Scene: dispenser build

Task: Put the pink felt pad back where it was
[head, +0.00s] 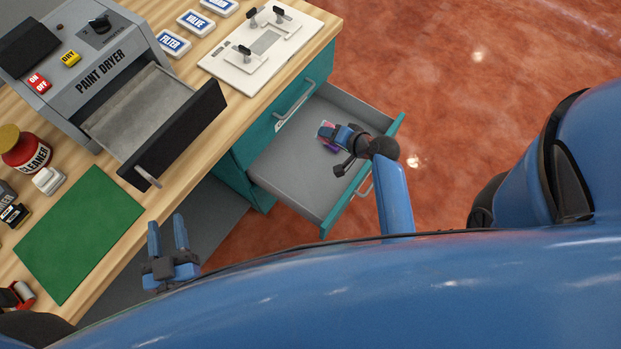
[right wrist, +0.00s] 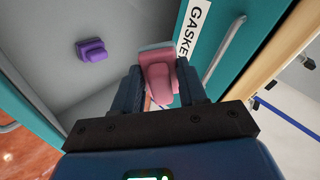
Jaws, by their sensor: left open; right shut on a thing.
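The pink felt pad (right wrist: 160,78) is between the fingers of my right gripper (right wrist: 165,90), which is shut on it. In the head view my right gripper (head: 331,134) is over the open teal drawer (head: 285,165), with a bit of pink at its tip. I cannot tell whether the pad touches the drawer floor. A purple pad (right wrist: 92,50) lies on the grey drawer floor, apart from the pink one. My left gripper (head: 168,236) is open and empty, beside the table's front edge.
The paint dryer (head: 100,75) stands on the wooden table with its own tray (head: 150,110) pulled out. A green mat (head: 80,232), a red cleaner jar (head: 25,150) and a white board with black clamps (head: 262,48) are on the tabletop. A label reading "GASKE" (right wrist: 195,28) marks a teal drawer front.

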